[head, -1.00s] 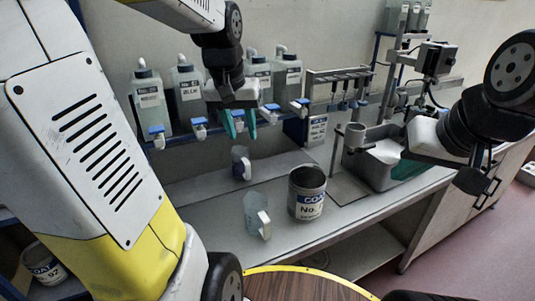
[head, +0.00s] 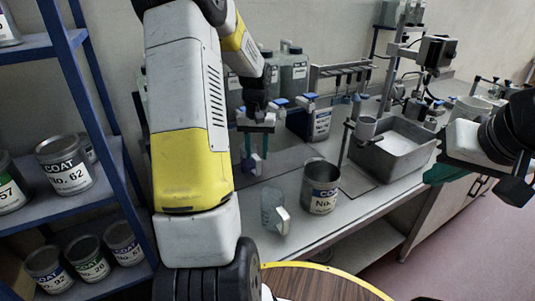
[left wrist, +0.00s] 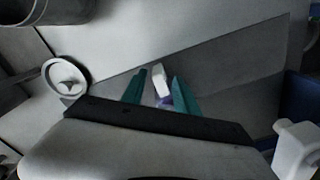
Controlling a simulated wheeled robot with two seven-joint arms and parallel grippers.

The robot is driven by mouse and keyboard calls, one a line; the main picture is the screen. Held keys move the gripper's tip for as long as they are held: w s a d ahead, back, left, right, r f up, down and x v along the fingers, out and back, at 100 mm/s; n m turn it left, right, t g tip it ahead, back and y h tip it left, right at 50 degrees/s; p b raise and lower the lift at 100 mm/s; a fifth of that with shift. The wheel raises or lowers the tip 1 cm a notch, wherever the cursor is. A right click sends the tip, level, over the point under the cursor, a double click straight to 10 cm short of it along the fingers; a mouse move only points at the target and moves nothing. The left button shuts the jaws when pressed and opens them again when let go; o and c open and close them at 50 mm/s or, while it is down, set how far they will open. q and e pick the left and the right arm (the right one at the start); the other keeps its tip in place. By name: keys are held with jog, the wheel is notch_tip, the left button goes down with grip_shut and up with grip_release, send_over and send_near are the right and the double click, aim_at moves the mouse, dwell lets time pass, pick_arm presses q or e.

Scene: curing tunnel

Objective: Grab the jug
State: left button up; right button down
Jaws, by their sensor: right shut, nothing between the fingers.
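A small jug (head: 255,165) with a purple-blue patch stands on the back part of the bench. My left gripper (head: 257,145) is over it, teal fingers pointing down. In the left wrist view the two fingers (left wrist: 159,92) are apart, with the jug's white handle (left wrist: 159,76) between them; a gap shows, and most of the jug is hidden. A second, clear jug (head: 270,203) with a white handle stands nearer the front edge. My right gripper (head: 446,173) is shut and empty at the right, beyond the bench's front edge.
An open can (head: 321,188) stands just right of the front jug. Several bottles (head: 293,72) line a rail behind. A grey basin (head: 385,160) is at the right. A blue shelf (head: 90,115) with cans is at the left.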

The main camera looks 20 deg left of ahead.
aim_at(259, 163)
pick_arm(q)
jog(key=shift+w+d+f, duration=0.1)
jog(key=shift+w+f, duration=0.05)
jog(key=shift+f, duration=1.4)
jog(key=shift+w+f, duration=0.1)
jog(key=shift+f, duration=1.45)
grip_shut()
